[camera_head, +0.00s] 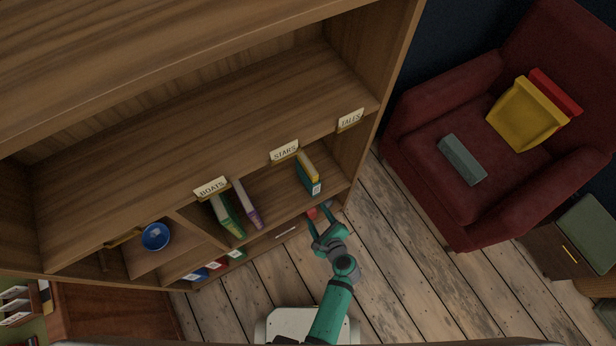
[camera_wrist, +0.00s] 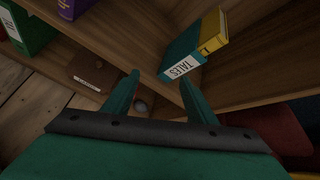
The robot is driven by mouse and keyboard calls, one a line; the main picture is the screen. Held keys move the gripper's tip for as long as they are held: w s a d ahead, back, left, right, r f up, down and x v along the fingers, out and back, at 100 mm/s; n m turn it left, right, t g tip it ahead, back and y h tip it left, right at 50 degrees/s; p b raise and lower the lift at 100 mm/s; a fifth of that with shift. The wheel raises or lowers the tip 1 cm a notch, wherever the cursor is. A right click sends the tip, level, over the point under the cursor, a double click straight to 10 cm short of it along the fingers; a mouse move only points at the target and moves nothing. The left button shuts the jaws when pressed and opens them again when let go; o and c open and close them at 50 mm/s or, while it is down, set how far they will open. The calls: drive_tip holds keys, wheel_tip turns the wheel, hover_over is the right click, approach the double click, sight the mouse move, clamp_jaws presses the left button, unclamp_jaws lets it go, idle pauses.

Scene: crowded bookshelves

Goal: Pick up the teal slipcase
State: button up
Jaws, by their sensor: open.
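A teal slipcase (camera_head: 308,183) with a white label stands on a shelf of the bookcase, beside a yellow book (camera_head: 309,162). In the wrist view the slipcase (camera_wrist: 182,52) has a label reading TALES, and the yellow book (camera_wrist: 213,32) is against its right side. My gripper (camera_head: 318,214) is open and empty, in front of and below the slipcase. In the wrist view its two fingers (camera_wrist: 160,78) are spread, with the slipcase's labelled end beyond and above the right finger. They look apart from it. The slipcase's far end is hidden.
A green book (camera_head: 226,217) and a purple book (camera_head: 247,205) stand left on the same shelf. A blue bowl (camera_head: 155,237) sits further left. Shelf edges surround my gripper. A red armchair (camera_head: 480,110) at right holds a grey-green box (camera_head: 462,159). Floor (camera_head: 400,270) between is clear.

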sight(317, 181)
drive_tip(key=w+r+m+y, duration=0.1)
drive_tip(key=w, duration=0.2)
drive_tip(key=w+d+r+m+t+y, duration=0.1)
drive_tip(key=w+m, duration=0.1)
drive_tip(key=w, duration=0.1)
drive_tip(key=w+r+m, duration=0.2)
drive_tip(key=w, duration=0.1)
drive_tip(key=shift+w+d+r+t+y, duration=0.1)
drive_tip(key=shift+w+d+t+y, duration=0.2)
drive_tip(key=shift+d+y, duration=0.1)
drive_tip(key=x, duration=0.5)
drive_tip(key=shift+r, duration=0.15)
drive_tip(key=shift+x, duration=2.95)
drive_tip(key=shift+s+a, duration=0.1)
drive_tip(key=shift+a, duration=0.1)
clamp_jaws()
